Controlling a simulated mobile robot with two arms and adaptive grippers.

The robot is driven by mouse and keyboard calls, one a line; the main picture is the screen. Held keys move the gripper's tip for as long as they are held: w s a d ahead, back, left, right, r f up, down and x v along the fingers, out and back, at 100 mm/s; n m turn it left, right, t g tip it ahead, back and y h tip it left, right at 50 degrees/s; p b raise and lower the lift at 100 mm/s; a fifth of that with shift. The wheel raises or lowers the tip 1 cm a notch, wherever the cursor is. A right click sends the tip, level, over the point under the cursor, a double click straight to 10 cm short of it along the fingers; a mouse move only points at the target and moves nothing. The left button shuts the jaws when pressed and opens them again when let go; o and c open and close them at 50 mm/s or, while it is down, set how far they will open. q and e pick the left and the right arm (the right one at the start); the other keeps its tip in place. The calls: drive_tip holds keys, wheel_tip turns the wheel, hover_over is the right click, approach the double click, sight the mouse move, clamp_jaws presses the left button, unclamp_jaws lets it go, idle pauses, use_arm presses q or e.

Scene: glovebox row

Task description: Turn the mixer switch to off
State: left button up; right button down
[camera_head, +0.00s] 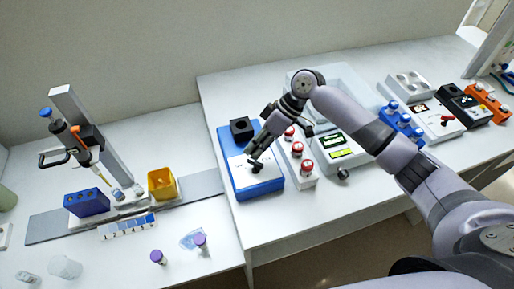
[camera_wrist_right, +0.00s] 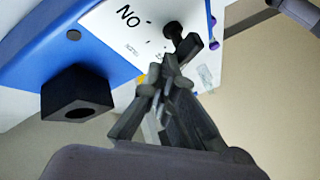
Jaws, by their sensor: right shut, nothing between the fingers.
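The mixer (camera_head: 262,188) is a blue box with a white top plate and a black square cup holder (camera_head: 241,128), on the right-hand table. The holder also shows in the right wrist view (camera_wrist_right: 77,95). The black mixer switch (camera_wrist_right: 185,42) has a round knob and a bar-shaped lever, beside tick marks and an upside-down "ON" label (camera_wrist_right: 127,16). In the head view the switch (camera_head: 257,169) is just below my gripper. My right gripper (camera_head: 255,152) is shut and empty, its fingertips close to the switch; I cannot tell whether they touch. My left gripper is out of view.
A white rack with red-capped tubes (camera_head: 304,167) stands right of the mixer, close to my right arm. A grey device with green displays (camera_head: 342,152) is beyond it. A yellow bin (camera_head: 162,184) and a pipette stand (camera_head: 95,140) are on the left table.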

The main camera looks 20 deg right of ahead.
drive_tip(key=shift+a+n+g, duration=0.25)
drive_tip(key=shift+n+g, duration=0.15)
drive_tip(key=shift+n, duration=0.3)
drive_tip(key=shift+a, duration=0.1)
drive_tip(key=shift+p, duration=0.35)
